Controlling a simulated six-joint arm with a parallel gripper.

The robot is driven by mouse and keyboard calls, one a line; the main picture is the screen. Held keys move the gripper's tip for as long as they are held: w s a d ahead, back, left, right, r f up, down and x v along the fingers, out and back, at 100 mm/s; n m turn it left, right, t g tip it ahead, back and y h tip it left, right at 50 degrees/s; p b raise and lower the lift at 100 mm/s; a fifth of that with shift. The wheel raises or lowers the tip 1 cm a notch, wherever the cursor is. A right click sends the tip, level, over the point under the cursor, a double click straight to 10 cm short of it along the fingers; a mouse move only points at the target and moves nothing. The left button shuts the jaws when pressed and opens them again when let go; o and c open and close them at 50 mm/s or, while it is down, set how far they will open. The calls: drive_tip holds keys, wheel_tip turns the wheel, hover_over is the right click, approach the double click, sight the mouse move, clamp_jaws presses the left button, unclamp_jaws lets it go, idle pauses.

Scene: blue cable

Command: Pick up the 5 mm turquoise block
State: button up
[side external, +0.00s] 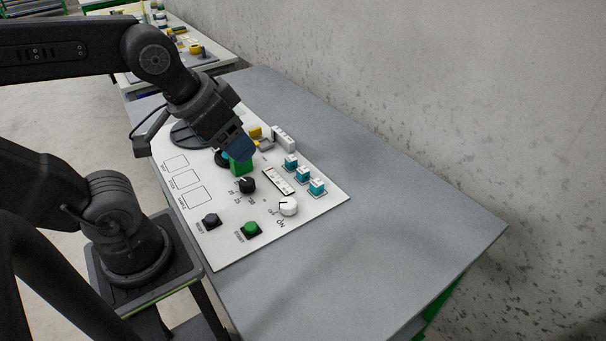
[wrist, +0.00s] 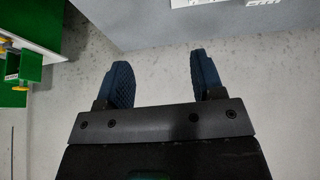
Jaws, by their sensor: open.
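Several small turquoise blocks with white tops stand in a slanting row near the right edge of the white panel in the side external view: one at the back (side external: 290,162), one in the middle (side external: 302,174) and one in front (side external: 317,187). Their size marks are too small to read, so I cannot tell which is 5 mm. My gripper (side external: 238,148) has blue fingertips and is left of the row, over the panel near a green block (side external: 242,168). In the wrist view my gripper (wrist: 163,78) is open with nothing between its fingers. No turquoise block shows there.
The white panel (side external: 225,245) lies on a grey table (side external: 350,265). It carries a black knob (side external: 247,186), a white knob (side external: 288,206), a green button (side external: 251,229) and a black button (side external: 211,220). A yellow piece (side external: 255,132) is behind my gripper. The table's right side is clear.

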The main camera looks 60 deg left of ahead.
drive_tip(key=w+a+n+g, duration=0.2)
drive_tip(key=w+a+n, duration=0.2)
drive_tip(key=w+n, duration=0.5)
drive_tip(key=n+g, duration=0.4)
drive_tip(key=n, duration=0.5)
hover_over(302, 168)
drive_tip(key=f, duration=2.5)
drive_tip(key=shift+d, duration=0.2)
drive_tip(key=shift+a+f, duration=0.1)
drive_tip(key=shift+f, duration=2.75)
drive_tip(key=shift+c, duration=0.3)
drive_tip(key=c, duration=0.9)
drive_tip(key=shift+r, duration=0.15)
drive_tip(key=shift+c, duration=0.2)
